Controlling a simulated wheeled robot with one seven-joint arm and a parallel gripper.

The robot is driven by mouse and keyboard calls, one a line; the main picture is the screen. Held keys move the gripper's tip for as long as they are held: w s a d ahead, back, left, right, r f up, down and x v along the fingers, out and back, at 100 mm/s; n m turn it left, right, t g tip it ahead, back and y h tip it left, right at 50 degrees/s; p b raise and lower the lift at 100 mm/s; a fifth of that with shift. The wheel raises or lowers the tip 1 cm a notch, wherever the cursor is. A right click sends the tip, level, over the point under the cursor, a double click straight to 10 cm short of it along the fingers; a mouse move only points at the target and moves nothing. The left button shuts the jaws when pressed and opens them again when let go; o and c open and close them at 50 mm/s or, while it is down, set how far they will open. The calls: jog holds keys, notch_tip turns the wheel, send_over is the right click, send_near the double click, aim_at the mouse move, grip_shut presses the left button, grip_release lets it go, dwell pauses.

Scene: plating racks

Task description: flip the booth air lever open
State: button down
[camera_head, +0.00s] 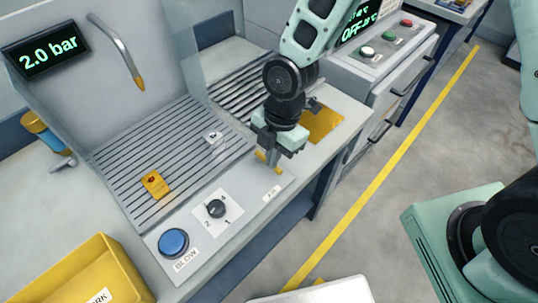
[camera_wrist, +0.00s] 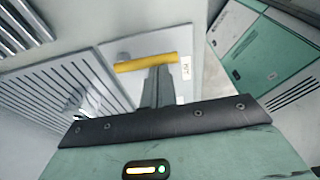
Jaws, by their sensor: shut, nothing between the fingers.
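The booth air lever is a yellow bar (camera_head: 261,156) on the front strip of the grated booth, beside a small AIR label (camera_head: 271,193). In the wrist view the lever (camera_wrist: 147,63) lies crosswise just beyond my fingertips, with the label (camera_wrist: 186,65) at its right. My gripper (camera_head: 271,160) is shut and empty, pointing down at the lever and partly hiding it in the head view. In the wrist view the gripper fingers (camera_wrist: 159,82) overlap the lever's right part. I cannot tell whether they touch it.
A dial (camera_head: 215,208) and a blue BLOW button (camera_head: 173,242) share the panel. A yellow bin (camera_head: 90,275) stands front left.

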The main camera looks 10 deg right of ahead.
jog(key=shift+d+f, duration=0.35)
jog(key=shift+f, duration=0.05)
jog(key=shift+a, duration=0.15)
jog(key=shift+s+a, duration=0.3)
jog(key=shift+a, duration=0.35)
jog(key=shift+a+r, duration=0.15)
jog(key=r+p, duration=0.2)
jog(key=a+r+p, duration=0.1)
jog(key=r, duration=0.1)
jog(key=shift+s, duration=0.25)
notch_tip(320, 180, up, 9)
jog(key=d, duration=0.2)
jog(key=s+a+f+n+t+h, duration=0.2)
jog(key=a+n+h, duration=0.25)
jog(key=n, duration=0.35)
jog(key=s+a+f+n+t+h, duration=0.1)
jog(key=s+a+n+t+h, duration=0.1)
jog(key=a+n+h, duration=0.35)
jog(key=w+d+f+n+p, duration=0.1)
jog(key=d+f, duration=0.1)
jog(key=f, duration=0.1)
jog(key=w+d+f+y+p, duration=0.1)
jog(key=d+f+p, duration=0.1)
jog(key=d+f, duration=0.1)
jog(key=w+d+f+n+p, duration=0.1)
jog(key=d+f+p, duration=0.1)
jog(key=f, duration=0.2)
jog(key=shift+w+d+f+n+y, duration=0.25)
jog(key=shift+w+n+y, duration=0.1)
jog(key=shift+w+y, duration=0.05)
